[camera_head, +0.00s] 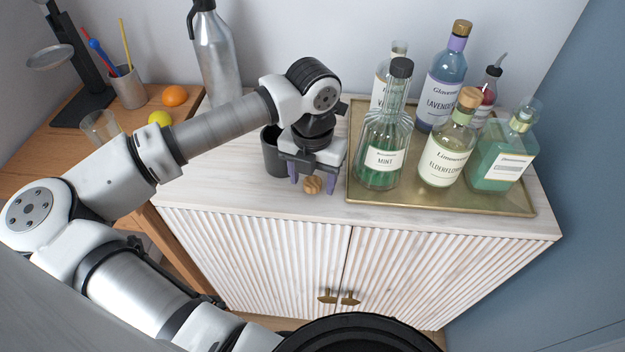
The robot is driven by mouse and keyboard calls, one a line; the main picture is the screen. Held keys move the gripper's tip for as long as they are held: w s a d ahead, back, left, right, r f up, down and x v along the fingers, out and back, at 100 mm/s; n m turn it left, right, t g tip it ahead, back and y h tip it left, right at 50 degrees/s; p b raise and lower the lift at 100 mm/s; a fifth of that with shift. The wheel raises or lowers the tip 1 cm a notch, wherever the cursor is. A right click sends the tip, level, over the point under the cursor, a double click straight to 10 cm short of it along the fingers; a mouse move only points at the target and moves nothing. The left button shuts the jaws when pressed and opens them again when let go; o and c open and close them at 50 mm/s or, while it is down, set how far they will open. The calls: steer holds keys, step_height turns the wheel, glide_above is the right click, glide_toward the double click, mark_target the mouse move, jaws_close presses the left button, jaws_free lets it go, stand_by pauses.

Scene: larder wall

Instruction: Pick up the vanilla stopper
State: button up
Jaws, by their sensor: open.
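A small round wooden stopper (312,185) is at the front of the pale cabinet top, left of the brass tray. It seems to be the vanilla stopper, since the clear bottle (378,92) with a label starting "VA", at the tray's back left, shows no stopper in its neck. My gripper (312,182) points down over the stopper, with its purple-grey fingers open on either side of it. I cannot tell whether the fingers touch it.
The brass tray (440,202) right of my gripper holds several bottles, the mint bottle (382,150) nearest. A dark cup (273,155) stands close behind my gripper to the left. A metal bottle (215,60) stands farther back. The cabinet's front edge is close.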

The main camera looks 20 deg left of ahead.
steer(key=shift+c, duration=0.5)
steer(key=c, duration=1)
steer(key=shift+o, duration=0.2)
